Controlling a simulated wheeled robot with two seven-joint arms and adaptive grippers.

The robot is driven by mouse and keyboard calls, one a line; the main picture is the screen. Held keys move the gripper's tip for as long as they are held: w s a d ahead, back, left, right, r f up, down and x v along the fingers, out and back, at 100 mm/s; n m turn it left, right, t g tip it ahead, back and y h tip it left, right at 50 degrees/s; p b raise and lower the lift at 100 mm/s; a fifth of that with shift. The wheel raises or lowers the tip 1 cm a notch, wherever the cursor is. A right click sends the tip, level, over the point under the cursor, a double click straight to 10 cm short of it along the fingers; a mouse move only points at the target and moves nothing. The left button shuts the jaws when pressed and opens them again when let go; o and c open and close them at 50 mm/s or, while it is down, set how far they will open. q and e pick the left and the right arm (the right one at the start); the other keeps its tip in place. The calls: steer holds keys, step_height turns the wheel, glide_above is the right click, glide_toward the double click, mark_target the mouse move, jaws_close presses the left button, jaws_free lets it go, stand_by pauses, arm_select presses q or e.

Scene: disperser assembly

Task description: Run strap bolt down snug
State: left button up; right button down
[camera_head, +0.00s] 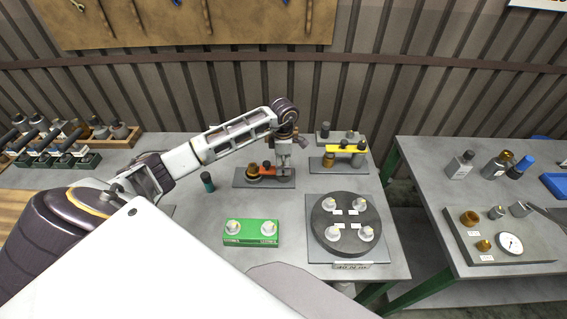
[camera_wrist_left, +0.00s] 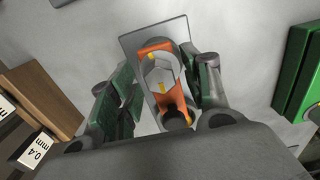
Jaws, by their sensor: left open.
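An orange strap (camera_head: 268,167) lies over a brass-coloured part (camera_head: 253,171) on a dark base plate (camera_head: 243,183) towards the back of the table. My left gripper (camera_head: 284,168) points down over the strap's right part. In the left wrist view the orange strap (camera_wrist_left: 154,46) lies between the two green-padded fingers, which are spread apart. A pale hex-shaped piece with yellow marks (camera_wrist_left: 160,74) sits on the strap, and a dark round piece (camera_wrist_left: 177,118) is at its near end. I cannot tell whether a finger touches either piece. My right gripper is not in view.
A yellow strap assembly (camera_head: 345,149) stands to the right. A green block (camera_head: 251,232) and a round dark fixture (camera_head: 325,217) with several pale pieces are in front. A small dark bottle (camera_head: 207,182) stands left of the plate. Bare table lies between.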

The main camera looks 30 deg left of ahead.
arm_select(q)
steer(key=c, duration=1)
steer(key=shift+f, duration=0.1)
